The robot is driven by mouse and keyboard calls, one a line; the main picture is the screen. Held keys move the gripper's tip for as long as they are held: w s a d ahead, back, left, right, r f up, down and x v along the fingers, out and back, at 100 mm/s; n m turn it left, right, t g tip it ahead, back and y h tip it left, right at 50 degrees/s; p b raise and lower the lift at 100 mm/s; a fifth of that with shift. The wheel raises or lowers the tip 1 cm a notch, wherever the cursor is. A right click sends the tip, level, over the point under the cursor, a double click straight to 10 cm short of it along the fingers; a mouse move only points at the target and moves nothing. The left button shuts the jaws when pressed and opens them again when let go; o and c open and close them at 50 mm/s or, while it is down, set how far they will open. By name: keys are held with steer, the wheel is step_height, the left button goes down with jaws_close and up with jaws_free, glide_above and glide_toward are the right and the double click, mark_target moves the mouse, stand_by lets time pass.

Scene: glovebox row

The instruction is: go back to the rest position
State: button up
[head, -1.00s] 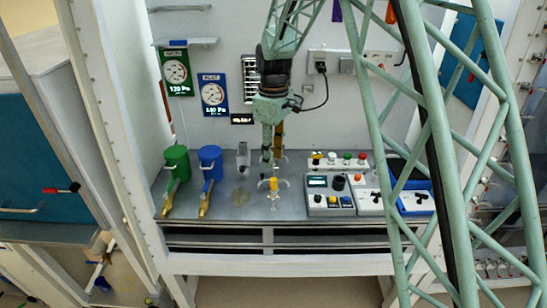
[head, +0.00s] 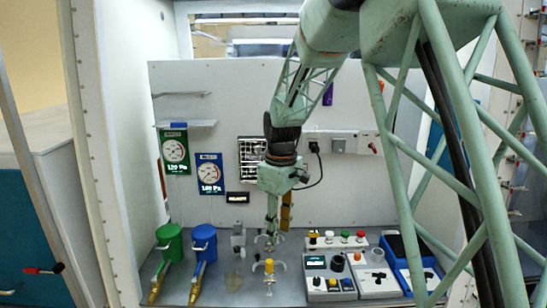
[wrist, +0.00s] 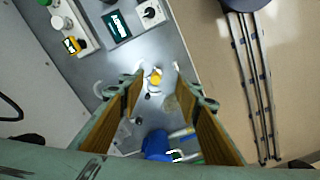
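My gripper (head: 269,240) hangs pointing down over the grey bench (head: 225,285), above a small fitting with a yellow top (head: 269,266). In the wrist view my gripper (wrist: 157,80) has its two wood-coloured fingers wide apart with nothing between them. The yellow-topped fitting (wrist: 155,79) shows below, in the gap between the fingertips. The gripper appears to be clear of it, though the exact height is hard to tell.
Left of my gripper stand a green canister (head: 170,240) and a blue canister (head: 203,242) with brass-coloured valves. Right are a control box with a display (head: 322,275) and a row of buttons (head: 338,240). The back panel (head: 225,110) carries gauges (head: 174,152) and sockets.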

steer(key=s+d+r+m+t+b, duration=0.1)
steer(key=s+d+r+m, duration=0.1)
steer(key=s+d+r, duration=0.45)
steer(key=s+d+r+m+b, duration=0.15)
steer(key=s+r, duration=0.25)
steer(key=s, duration=0.5)
steer(key=s+d+r+m+t, duration=0.1)
steer(key=s+d+r+m, duration=0.1)
steer(key=s+d+r, duration=0.4)
steer(key=s+d+f+m+b, duration=0.1)
steer(key=s+d+m, duration=0.1)
steer(key=s, duration=1.1)
steer(key=s+d+f+m+t+b, duration=0.1)
steer(key=s+d+m+b, duration=0.1)
steer(key=s, duration=1.1)
steer(key=shift+s+d+f+m+t, duration=0.25)
steer(key=shift+d+m, duration=0.35)
steer(key=shift+m, duration=0.35)
steer(key=shift+w+r, duration=0.1)
steer(key=shift+w, duration=0.05)
steer(key=shift+c, duration=1.3)
